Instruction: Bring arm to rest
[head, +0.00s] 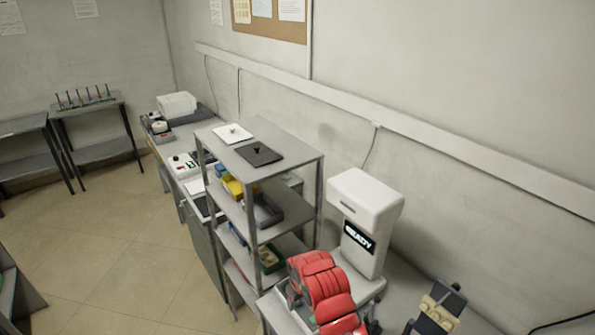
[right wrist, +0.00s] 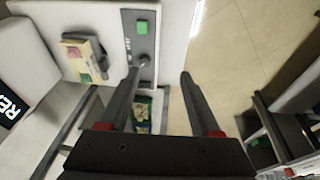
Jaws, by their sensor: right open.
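My right gripper (right wrist: 162,74) shows in the right wrist view with its two dark fingers spread apart. Nothing is held between them. The left fingertip overlaps the knob area of a grey panel (right wrist: 142,45) with a green button; whether it touches cannot be told. In the head view the red, segmented part at the bottom middle looks like my right arm, in front of the white machine (head: 366,215) whose display reads READY. The fingers cannot be made out there. My left gripper is in neither view.
A grey rack (head: 300,152) stands left of the machine, with a white plate (head: 233,133) and a black plate (head: 259,154) on top and bins on its shelves. A beige fixture (head: 438,308) is at the lower right. Open floor (head: 100,265) lies left.

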